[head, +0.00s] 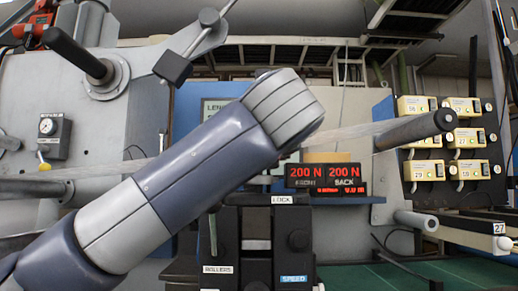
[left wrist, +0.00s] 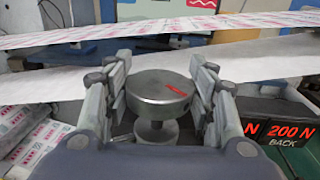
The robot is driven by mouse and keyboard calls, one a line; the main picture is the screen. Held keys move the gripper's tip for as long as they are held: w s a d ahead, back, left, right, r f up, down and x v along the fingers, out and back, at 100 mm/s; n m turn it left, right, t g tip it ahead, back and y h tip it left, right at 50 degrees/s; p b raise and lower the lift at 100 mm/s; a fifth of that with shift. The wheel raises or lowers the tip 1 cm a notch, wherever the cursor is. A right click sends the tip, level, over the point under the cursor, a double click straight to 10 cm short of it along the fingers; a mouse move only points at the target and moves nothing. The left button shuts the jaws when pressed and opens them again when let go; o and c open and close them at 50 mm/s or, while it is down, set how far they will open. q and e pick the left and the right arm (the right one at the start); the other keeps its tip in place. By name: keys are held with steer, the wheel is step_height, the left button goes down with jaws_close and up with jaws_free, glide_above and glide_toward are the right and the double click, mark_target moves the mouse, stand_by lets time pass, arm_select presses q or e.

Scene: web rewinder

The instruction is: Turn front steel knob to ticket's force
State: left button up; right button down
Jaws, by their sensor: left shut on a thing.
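My left gripper (left wrist: 160,92) has its two fingers on either side of a round steel knob (left wrist: 158,88) with a red mark on its top, and is shut on it. In the head view my left arm hides the knob and the gripper. The red display (head: 324,176) reads 200 N for FRONT and 200 N for BACK. Part of it, with 200 N over BACK, shows in the left wrist view (left wrist: 290,133). I cannot make out a ticket with a force on it. My right gripper is not in view.
A printed web (left wrist: 130,32) passes behind the knob. A black control block (head: 257,240) labelled LOCK, ROLLERS and SPEED stands below the display. A roller (head: 415,130) juts out at right, beside several cream numbered boxes (head: 417,106). A grey machine panel is at left.

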arm_select(q)
steer(key=o, duration=1.1)
steer(key=shift+c, duration=0.2)
steer(key=s+d, duration=0.1)
steer(key=s, duration=1.1)
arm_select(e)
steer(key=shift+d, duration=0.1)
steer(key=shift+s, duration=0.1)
